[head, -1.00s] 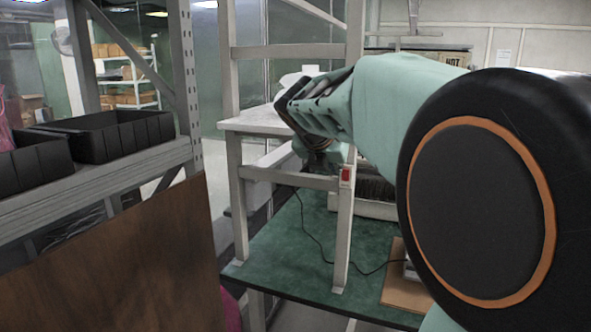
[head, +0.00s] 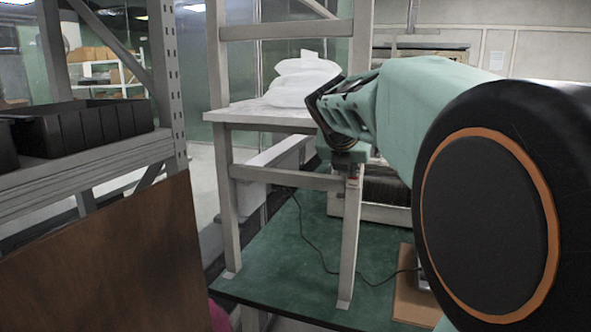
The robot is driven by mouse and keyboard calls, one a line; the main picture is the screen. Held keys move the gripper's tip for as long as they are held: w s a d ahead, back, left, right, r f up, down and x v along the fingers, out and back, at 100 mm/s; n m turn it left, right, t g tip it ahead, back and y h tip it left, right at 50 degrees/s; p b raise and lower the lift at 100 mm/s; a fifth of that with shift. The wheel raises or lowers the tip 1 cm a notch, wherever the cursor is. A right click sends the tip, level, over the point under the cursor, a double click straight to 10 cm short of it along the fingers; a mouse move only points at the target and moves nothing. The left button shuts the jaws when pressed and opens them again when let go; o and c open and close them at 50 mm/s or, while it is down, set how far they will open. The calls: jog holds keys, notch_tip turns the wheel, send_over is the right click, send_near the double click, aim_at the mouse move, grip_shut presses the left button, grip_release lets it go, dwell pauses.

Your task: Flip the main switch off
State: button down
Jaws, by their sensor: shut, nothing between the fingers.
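The main switch appears to be the small red-and-white piece (head: 352,172) on the front post of the pale metal frame (head: 350,240). Only a sliver of it shows below my gripper, so its position cannot be read. My gripper (head: 349,163) points down at the top of this piece, in front of the post, and is shut and empty. I cannot tell whether the fingertips touch the switch. My pale green arm reaches in from the right and hides part of the post.
White sacks (head: 298,82) lie on the frame's shelf (head: 262,113). A green table top (head: 290,255) spreads below, with a dark cable across it. Black bins (head: 95,125) stand on a rack at left, above a brown wooden panel (head: 110,265).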

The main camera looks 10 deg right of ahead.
jog(key=shift+r, duration=0.1)
dwell(0.3)
jog(key=p, duration=0.3)
jog(key=shift+w+d, duration=0.2)
jog(key=shift+w, duration=0.05)
jog(key=shift+r+p, duration=0.15)
jog(key=shift+p, duration=0.15)
jog(key=shift+r+p, duration=0.7)
jog(key=shift+p, duration=0.25)
